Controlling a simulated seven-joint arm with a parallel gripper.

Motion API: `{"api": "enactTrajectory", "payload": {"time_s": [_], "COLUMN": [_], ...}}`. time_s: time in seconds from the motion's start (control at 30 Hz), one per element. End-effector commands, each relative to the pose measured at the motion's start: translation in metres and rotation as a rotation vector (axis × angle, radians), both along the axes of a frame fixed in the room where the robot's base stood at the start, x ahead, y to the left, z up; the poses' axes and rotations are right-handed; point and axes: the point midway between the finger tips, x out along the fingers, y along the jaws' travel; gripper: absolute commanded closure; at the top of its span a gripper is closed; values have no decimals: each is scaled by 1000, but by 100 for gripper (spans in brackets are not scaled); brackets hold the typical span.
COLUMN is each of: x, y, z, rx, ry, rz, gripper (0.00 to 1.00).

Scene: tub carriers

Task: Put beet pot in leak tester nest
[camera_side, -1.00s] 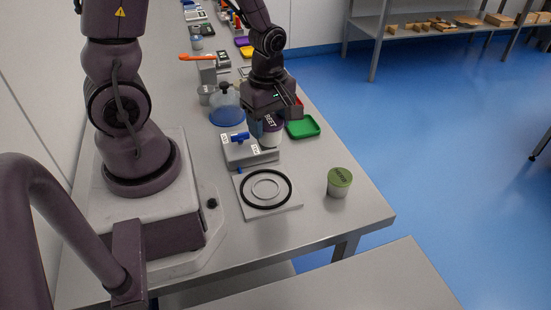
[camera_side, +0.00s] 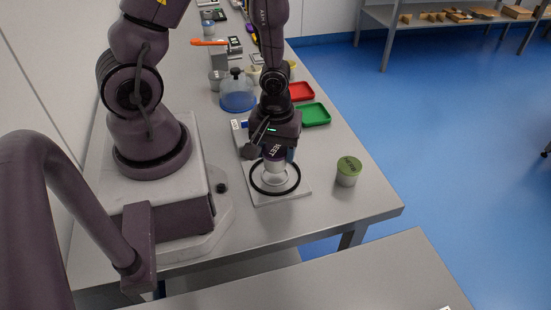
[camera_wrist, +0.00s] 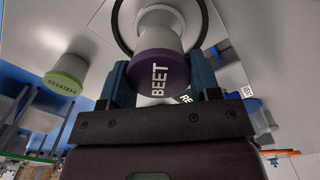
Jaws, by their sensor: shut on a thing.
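The beet pot is a white tub with a dark purple lid marked BEET (camera_side: 274,165). My gripper (camera_side: 272,150) is shut on it and holds it over the leak tester nest. In the wrist view the purple lid (camera_wrist: 160,72) is between the blue fingers (camera_wrist: 160,82). The nest is a pale square plate with a black ring (camera_side: 257,188); the ring also shows in the wrist view (camera_wrist: 122,38). The pot appears above the ring's middle in the side view. Whether its base touches the plate cannot be told.
A green-lidded white pot (camera_side: 348,171) stands right of the nest, near the table edge. Green (camera_side: 314,114) and red (camera_side: 301,91) trays and a clear dome on a blue base (camera_side: 237,97) lie behind. The table front is clear.

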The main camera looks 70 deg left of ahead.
Motion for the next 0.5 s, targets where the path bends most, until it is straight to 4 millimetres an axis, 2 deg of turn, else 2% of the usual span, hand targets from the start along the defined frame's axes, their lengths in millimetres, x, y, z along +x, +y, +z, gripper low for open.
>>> {"api": "enactTrajectory", "payload": {"time_s": [0.2, 0.5], "x": [-1, 0], "y": [0, 0], "z": [-26, -30], "rx": [0, 1], "ry": [4, 0], "rz": [-1, 2], "gripper": [72, 72]}}
